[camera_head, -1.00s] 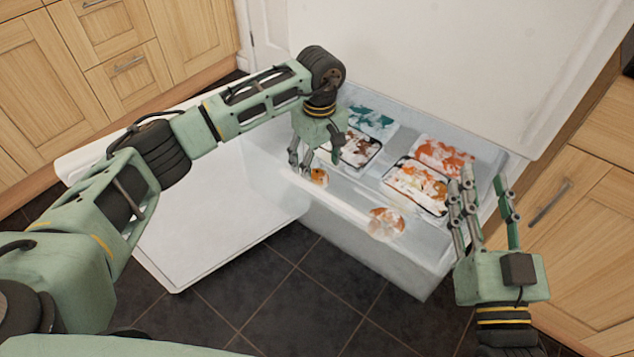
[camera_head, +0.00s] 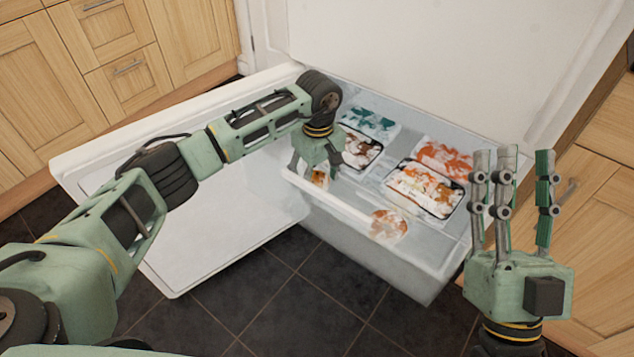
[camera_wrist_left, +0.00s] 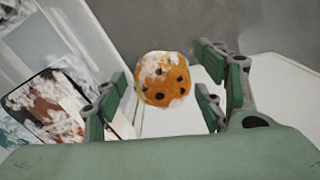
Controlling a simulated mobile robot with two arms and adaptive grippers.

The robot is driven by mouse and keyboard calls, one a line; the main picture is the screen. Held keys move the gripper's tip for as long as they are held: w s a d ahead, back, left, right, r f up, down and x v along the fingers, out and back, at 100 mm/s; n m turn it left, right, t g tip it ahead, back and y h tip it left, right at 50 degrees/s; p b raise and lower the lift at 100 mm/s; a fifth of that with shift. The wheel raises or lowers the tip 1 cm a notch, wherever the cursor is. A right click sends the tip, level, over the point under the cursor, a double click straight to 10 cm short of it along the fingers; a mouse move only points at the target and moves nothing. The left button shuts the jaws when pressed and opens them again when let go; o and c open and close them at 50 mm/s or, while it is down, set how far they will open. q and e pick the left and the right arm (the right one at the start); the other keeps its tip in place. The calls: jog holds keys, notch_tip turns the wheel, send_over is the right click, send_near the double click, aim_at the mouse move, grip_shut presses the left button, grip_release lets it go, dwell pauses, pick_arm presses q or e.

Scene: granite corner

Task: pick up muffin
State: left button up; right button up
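The muffin (camera_head: 319,178), golden with dark spots and white frosty patches, is at the front left of the open freezer drawer (camera_head: 375,275). My left gripper (camera_head: 317,172) is down over it and partly hides it. In the left wrist view the muffin (camera_wrist_left: 163,79) sits between the spread fingers of the left gripper (camera_wrist_left: 165,98), with gaps on both sides. My right gripper (camera_head: 514,155) is at the right, beside the drawer, fingers pointing up, spread and empty.
Several frosty food packs, such as an orange one (camera_head: 425,188), lie in the drawer. A round orange-white item (camera_head: 388,223) shows at the drawer's front. The open white door (camera_head: 215,235) is at the left. Wooden cabinets (camera_head: 590,200) stand at the right.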

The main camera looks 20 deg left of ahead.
pick_arm(q)
jog(key=c, duration=0.6)
jog(key=shift+c, duration=0.2)
jog(key=shift+r, duration=0.1)
